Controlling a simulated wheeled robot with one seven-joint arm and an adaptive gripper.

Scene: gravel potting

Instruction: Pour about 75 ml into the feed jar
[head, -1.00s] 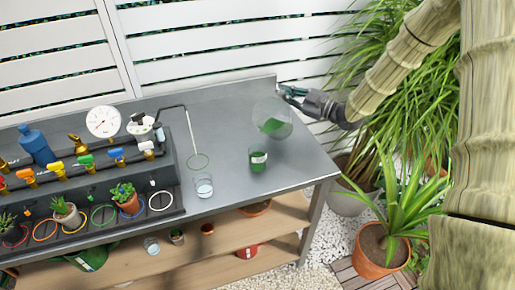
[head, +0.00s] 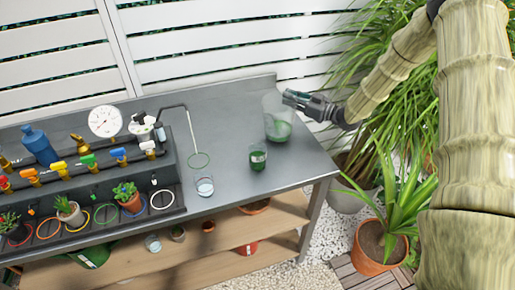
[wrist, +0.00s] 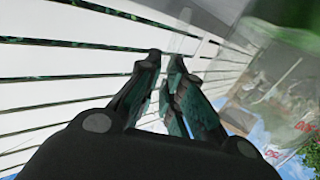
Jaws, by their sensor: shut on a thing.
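My gripper (head: 292,97) is shut on a clear vessel (head: 272,106) at the right end of the bench. The vessel holds green liquid in its lower part and looks nearly upright, with only a slight tilt. In the wrist view, the gripper fingers (wrist: 165,75) are close together and the clear vessel (wrist: 285,75) fills the right side, with red marks on its wall. A small jar (head: 258,157) with green liquid and a white label stands on the bench, in front and to the left of the held vessel. Its label is too small to read.
A glass with clear liquid (head: 205,186) stands near the front edge. A dark rack (head: 110,178) with coloured valves, a gauge (head: 105,121) and small potted plants fills the left. A thin bent pipe (head: 189,125) stands mid-bench. Leafy plants (head: 385,195) crowd the right.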

